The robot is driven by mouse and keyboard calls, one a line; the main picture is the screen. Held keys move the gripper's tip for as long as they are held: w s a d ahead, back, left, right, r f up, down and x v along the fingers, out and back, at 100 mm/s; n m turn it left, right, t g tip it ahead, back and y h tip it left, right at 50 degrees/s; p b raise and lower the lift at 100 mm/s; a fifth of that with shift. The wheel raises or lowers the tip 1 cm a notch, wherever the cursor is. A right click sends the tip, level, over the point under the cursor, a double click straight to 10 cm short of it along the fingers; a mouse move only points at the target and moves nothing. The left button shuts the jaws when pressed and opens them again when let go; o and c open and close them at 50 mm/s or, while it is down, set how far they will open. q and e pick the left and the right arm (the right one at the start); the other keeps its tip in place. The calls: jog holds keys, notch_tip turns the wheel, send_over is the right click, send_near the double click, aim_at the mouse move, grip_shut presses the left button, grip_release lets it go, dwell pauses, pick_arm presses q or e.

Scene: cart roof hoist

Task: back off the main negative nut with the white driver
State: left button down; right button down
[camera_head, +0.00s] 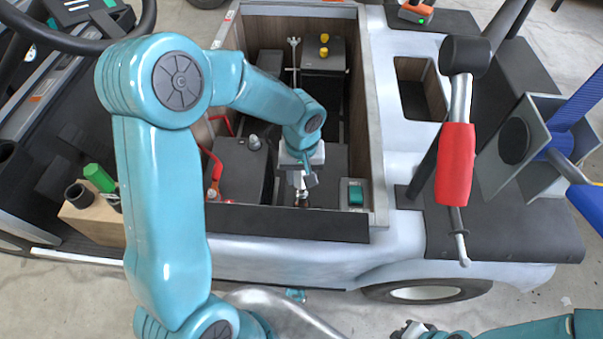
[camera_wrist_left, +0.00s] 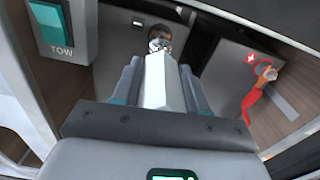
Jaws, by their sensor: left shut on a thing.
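My left gripper (camera_head: 300,178) reaches down into the open battery bay and is shut on the white driver. In the left wrist view the white driver (camera_wrist_left: 165,85) stands between the two fingers (camera_wrist_left: 163,92). Its far end points at a round metal part (camera_wrist_left: 160,40) on a dark battery top, which seems to be the main negative nut. In the head view the driver's lower end meets this spot (camera_head: 302,198); I cannot tell whether it is fully seated. My right gripper (camera_head: 412,331) is partly in view at the bottom edge, away from the bay; its jaws are unclear.
A red cable (camera_wrist_left: 257,90) ends at a terminal beside a plus mark. The TOW switch (camera_head: 356,194) is close to the right of the driver. A wooden block (camera_head: 95,222) holds a green-handled tool (camera_head: 99,177). A red-gripped tool (camera_head: 455,165) is at right.

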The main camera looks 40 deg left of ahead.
pick_arm(q)
jog(key=shift+r, duration=0.1)
jog(key=shift+r+p, duration=1.1)
jog(key=shift+r, duration=0.3)
jog(key=m, duration=2.5)
jog(key=shift+w, duration=0.1)
